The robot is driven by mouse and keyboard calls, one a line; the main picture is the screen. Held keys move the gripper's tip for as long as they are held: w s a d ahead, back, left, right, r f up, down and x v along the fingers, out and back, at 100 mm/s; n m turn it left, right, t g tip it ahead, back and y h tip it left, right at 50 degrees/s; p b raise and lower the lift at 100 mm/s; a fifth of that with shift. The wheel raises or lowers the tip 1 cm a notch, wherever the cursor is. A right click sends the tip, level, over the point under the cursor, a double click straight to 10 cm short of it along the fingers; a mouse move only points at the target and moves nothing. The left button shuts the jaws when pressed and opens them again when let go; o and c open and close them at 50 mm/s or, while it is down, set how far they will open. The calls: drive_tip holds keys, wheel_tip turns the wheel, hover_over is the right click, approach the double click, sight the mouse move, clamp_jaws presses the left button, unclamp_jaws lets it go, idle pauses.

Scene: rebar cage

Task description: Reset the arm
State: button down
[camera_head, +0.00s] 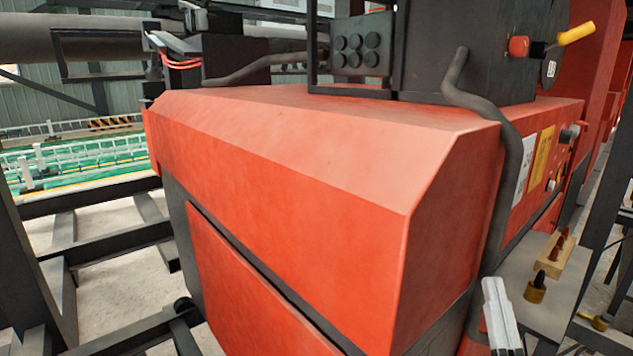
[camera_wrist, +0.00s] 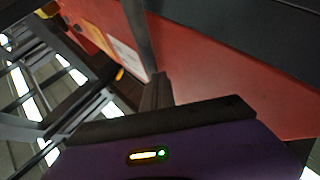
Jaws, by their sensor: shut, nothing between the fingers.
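My gripper (camera_wrist: 158,80) shows in the wrist view as a dark bar with narrow fingers pointing up the picture. The fingers are shut together with nothing between them. Below them is the purple wrist housing with a small lit indicator. A red machine surface fills the picture beyond the fingers; I cannot tell how far off it is.
A large red machine housing (camera_head: 300,180) fills the middle of the head view. A dark hose (camera_head: 512,150) runs down its right side. A small shelf (camera_head: 545,312) with tools stands at the lower right. Dark frame beams (camera_head: 105,240) stand at the left.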

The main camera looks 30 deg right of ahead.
drive_tip(key=s+a+f+n+g+y, duration=0.1)
drive_tip(key=s+a+f+y, duration=0.1)
drive_tip(key=a+f+y, duration=0.35)
drive_tip(key=s+a+f+n+y, duration=0.1)
drive_tip(key=s+a+f+y, duration=0.2)
drive_tip(key=a+f, duration=0.6)
drive_tip(key=s+a+f+n+g+y, duration=0.3)
drive_tip(key=s+a+f+y, duration=0.3)
drive_tip(key=s+a, duration=0.3)
drive_tip(key=shift+s+f+n+y, duration=0.4)
drive_tip(key=shift+s+n+y, duration=0.1)
drive_tip(key=shift+n+y, duration=0.35)
drive_tip(key=c, duration=2.2)
unclamp_jaws()
